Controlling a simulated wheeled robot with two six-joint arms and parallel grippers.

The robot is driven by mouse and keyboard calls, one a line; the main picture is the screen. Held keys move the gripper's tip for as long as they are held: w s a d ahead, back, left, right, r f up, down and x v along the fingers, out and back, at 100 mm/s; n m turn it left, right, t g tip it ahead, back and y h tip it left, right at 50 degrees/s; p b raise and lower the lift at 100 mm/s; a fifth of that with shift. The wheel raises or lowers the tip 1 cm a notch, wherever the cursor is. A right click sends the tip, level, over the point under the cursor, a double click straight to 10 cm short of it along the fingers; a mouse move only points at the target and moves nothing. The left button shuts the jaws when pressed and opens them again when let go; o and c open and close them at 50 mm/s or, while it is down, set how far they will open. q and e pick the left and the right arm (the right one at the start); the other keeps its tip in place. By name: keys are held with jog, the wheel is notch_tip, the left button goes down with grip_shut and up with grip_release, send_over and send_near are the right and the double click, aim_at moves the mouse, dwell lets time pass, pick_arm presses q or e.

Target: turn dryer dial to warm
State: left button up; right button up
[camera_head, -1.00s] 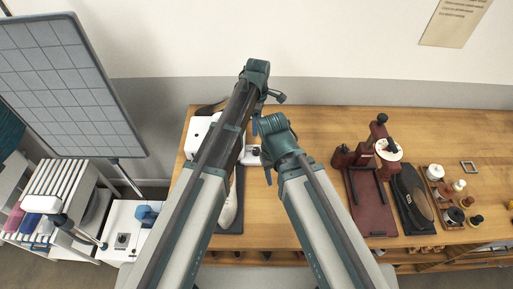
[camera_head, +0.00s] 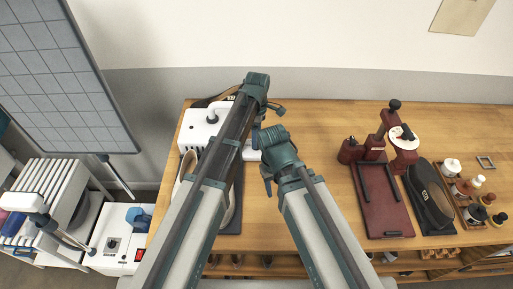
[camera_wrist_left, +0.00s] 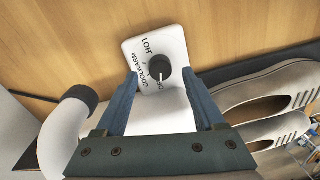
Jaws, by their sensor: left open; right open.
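No contact with the dial shows. In the head view, the white dryer (camera_head: 197,130) is partly behind my left arm, and the dial is hidden near my left gripper (camera_head: 262,115). My right gripper (camera_head: 267,172) is open and empty, just below it.
A pair of pale shoes (camera_wrist_left: 265,90) lies beside the dryer in the wrist view. A dark red press (camera_head: 383,205), a dark shoe-shaped item (camera_head: 430,195) and a tray of small jars (camera_head: 478,205) stand on the wooden table (camera_head: 320,125) to the right. The table's back middle is clear.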

pick_arm(q)
notch_tip(320, 180, down, 3)
jog(key=shift+r+b, duration=0.15)
jog(key=shift+b, duration=0.7)
pick_arm(e)
notch_tip(320, 180, down, 3)
jog(key=shift+r, duration=0.2)
pick_arm(q)
jog(key=shift+r, duration=0.1)
grip_shut()
